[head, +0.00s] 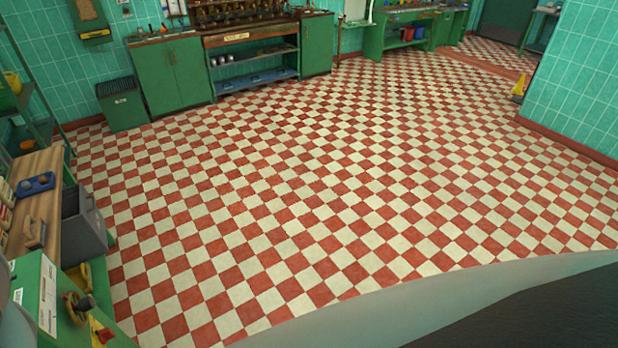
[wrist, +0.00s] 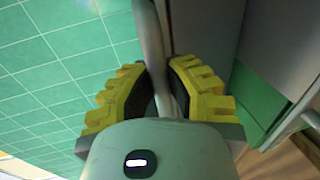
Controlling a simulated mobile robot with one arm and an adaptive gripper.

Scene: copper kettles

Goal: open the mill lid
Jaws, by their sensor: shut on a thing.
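In the wrist view my gripper (wrist: 165,88), with ribbed yellow finger pads, is shut on a slim grey bar (wrist: 150,38). The bar runs between the two pads and up out of the top of the picture. I cannot tell from this view whether the bar is the handle of the mill lid. No mill lid can be made out for certain in either view. My gripper does not show clearly in the head view.
A green machine (head: 48,285) with a handwheel stands at the lower left. A grey bin (head: 85,225) is beside the wooden counter (head: 42,205). Green cabinets (head: 172,72) line the far wall. The checkered floor (head: 330,190) is wide and clear.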

